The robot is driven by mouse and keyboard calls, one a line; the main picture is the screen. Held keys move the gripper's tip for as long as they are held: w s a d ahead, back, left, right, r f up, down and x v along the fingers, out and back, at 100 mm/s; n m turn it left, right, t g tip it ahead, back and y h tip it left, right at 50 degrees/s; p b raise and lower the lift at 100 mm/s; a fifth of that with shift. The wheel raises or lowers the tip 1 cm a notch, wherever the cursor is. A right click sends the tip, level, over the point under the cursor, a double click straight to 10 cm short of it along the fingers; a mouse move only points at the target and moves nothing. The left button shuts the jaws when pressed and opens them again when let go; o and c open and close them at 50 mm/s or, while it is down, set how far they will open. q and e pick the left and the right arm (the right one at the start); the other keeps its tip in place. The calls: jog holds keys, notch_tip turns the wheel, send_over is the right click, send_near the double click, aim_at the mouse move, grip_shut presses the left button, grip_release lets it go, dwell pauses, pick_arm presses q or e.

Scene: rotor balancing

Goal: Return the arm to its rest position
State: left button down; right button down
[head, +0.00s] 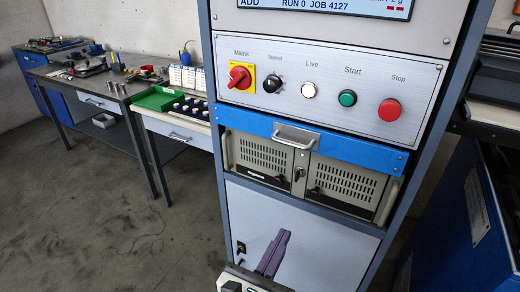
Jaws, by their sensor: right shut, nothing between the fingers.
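My right gripper (283,236) reaches up from the bottom edge of the head view, in front of the pale lower door (335,247) of the control cabinet. Its dark purplish fingers are together with nothing between them. Part of its pale body (245,280) shows at the bottom edge; the rest of the arm is out of view. My left gripper is not in view.
The cabinet's control panel (325,88) has a red mains knob (240,76), a green button (347,98) and a red button (391,110). A workbench (100,85) with tools and a green tray (158,99) stands left. The floor (100,215) at lower left is clear.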

jog(key=s+d+f+m+g+y+b, duration=0.15)
jog(key=s+f+m+g+y, duration=0.25)
jog(key=f, duration=0.9)
jog(key=s+d+f+m+g+y+b, duration=0.1)
jog(key=s+d+f+m+g+y, duration=0.25)
jog(key=f, duration=0.95)
jog(key=s+d+m+y+p, duration=0.1)
jog(key=s+m, duration=0.4)
jog(key=m, duration=0.5)
jog(key=s+d+r+m+y+p, duration=0.1)
jog(key=s+m, duration=0.4)
jog(key=m, duration=0.5)
jog(key=shift+s+d+r+m+t+y, duration=0.15)
jog(key=shift+s+d+m+t+y, duration=0.2)
jog(key=shift+d+y, duration=0.65)
